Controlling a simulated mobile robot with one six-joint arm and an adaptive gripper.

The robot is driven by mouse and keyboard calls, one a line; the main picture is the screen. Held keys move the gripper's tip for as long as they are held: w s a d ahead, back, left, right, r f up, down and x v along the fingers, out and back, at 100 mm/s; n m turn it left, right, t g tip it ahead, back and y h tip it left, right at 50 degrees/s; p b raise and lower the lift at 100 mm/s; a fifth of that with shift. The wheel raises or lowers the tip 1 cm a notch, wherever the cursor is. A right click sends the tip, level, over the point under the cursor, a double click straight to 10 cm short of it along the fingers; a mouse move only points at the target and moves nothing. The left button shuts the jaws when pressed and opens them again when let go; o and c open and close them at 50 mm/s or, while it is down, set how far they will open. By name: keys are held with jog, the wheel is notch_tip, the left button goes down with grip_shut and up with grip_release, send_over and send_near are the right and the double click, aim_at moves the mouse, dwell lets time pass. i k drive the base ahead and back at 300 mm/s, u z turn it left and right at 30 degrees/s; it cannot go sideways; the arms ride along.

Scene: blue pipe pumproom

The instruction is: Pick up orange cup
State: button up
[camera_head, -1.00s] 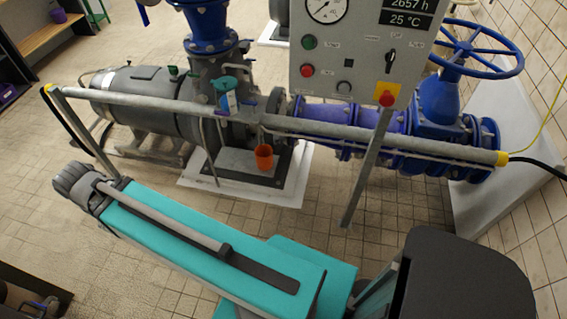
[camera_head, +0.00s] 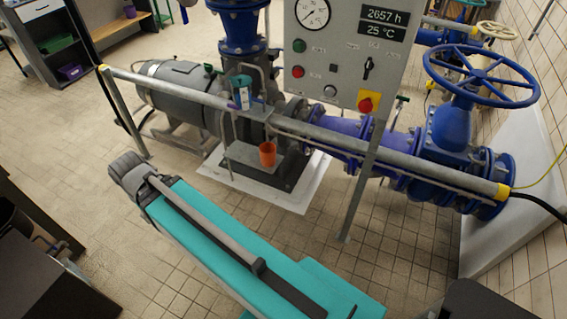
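The orange cup (camera_head: 267,154) stands upright on the grey and dark pump base, at the middle of the head view. It is behind the long grey pipe rail as I see it, and its body shows below that rail. My own teal arm crosses the lower part of the view, in front of the pump base and well apart from the cup. No gripper fingers can be made out, so nothing shows held.
The grey rail (camera_head: 180,93) and its slanted post (camera_head: 358,195) stand between me and the pump. A control box (camera_head: 345,55) hangs above the rail at right. A dark table (camera_head: 45,285) is at lower left.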

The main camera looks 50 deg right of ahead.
aim_at(268, 150)
jog(key=k, duration=0.95)
jog(key=z, duration=1.85)
jog(key=i, duration=0.55)
